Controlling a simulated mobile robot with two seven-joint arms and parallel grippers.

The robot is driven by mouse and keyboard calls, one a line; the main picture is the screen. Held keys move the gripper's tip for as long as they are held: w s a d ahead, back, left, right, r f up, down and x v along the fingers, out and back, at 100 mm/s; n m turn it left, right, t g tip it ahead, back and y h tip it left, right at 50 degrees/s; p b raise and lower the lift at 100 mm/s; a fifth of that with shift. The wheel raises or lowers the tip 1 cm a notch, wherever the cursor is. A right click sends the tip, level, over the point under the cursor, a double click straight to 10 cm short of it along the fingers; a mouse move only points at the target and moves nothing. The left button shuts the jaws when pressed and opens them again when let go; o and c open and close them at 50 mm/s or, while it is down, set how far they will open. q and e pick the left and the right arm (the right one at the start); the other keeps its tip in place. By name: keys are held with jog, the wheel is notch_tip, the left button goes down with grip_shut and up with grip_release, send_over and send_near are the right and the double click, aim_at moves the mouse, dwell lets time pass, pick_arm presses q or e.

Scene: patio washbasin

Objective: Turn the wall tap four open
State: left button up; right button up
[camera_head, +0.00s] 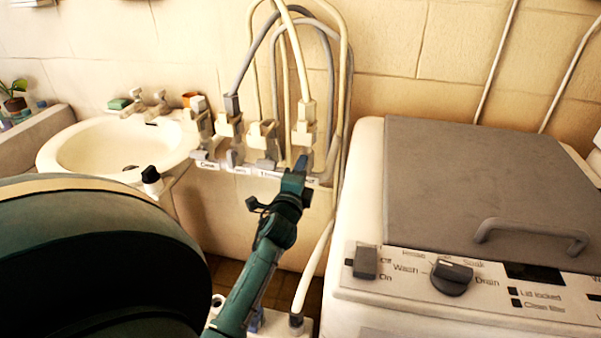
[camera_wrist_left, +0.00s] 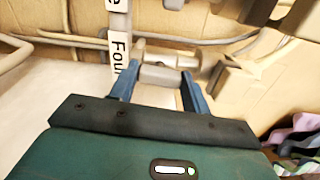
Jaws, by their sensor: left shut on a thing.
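Wall tap four (camera_head: 303,136) is the rightmost of a row of taps on the wall, with a hose on it. In the left wrist view a label reading "Four" (camera_wrist_left: 120,52) stands beside its pale grey handle (camera_wrist_left: 160,76). My left gripper (camera_head: 299,166) is at this tap, and in the wrist view its two blue fingers (camera_wrist_left: 161,90) sit on either side of the handle, shut on it. The fingers partly hide the handle in the head view. My right gripper is not in view.
Other wall taps (camera_head: 231,126) with labels below stand close on the left. A washbasin (camera_head: 62,154) with a green soap bar (camera_head: 119,103) is further left. A washing machine (camera_head: 365,200) stands close on the right. Hoses (camera_head: 345,70) loop above the taps.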

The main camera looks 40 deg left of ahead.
pick_arm(q)
jog(key=shift+n, duration=0.6)
jog(key=o, duration=1)
jog(key=shift+s, duration=0.15)
